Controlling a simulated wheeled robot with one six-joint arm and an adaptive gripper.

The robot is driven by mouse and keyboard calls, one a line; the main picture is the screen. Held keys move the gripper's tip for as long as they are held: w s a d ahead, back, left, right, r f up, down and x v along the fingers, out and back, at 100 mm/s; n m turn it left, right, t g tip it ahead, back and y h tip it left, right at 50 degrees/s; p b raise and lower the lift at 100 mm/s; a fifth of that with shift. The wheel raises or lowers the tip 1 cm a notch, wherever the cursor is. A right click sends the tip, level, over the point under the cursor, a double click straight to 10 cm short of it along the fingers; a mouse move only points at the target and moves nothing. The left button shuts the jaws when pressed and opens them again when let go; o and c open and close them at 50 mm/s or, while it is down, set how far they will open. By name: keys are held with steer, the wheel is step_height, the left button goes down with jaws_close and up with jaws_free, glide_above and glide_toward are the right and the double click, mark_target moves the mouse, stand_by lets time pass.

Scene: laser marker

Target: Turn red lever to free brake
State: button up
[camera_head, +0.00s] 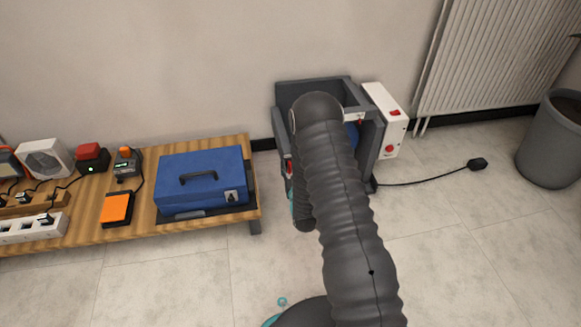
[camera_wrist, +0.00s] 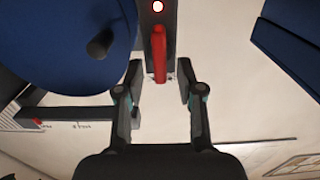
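The red lever (camera_wrist: 159,48) hangs along a dark post (camera_wrist: 170,12) at the top middle of the wrist view. A round light with a red rim (camera_wrist: 158,6) sits above it. My gripper (camera_wrist: 159,82) is open, one finger on each side of the lever's lower end. I cannot tell whether either finger touches it. In the head view, the dark machine frame (camera_head: 310,87) stands against the wall, and my arm covers much of it. My gripper's fingertips are hidden there.
A large blue disc (camera_wrist: 55,45) with a black knob (camera_wrist: 100,43) lies close left of my gripper. A wooden bench (camera_head: 100,236) carries a blue case (camera_head: 201,178). A white control box (camera_head: 385,118) with red buttons stands right of the machine. Floor right is mostly clear.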

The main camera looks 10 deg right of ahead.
steer(key=shift+c, duration=0.2)
jaws_close()
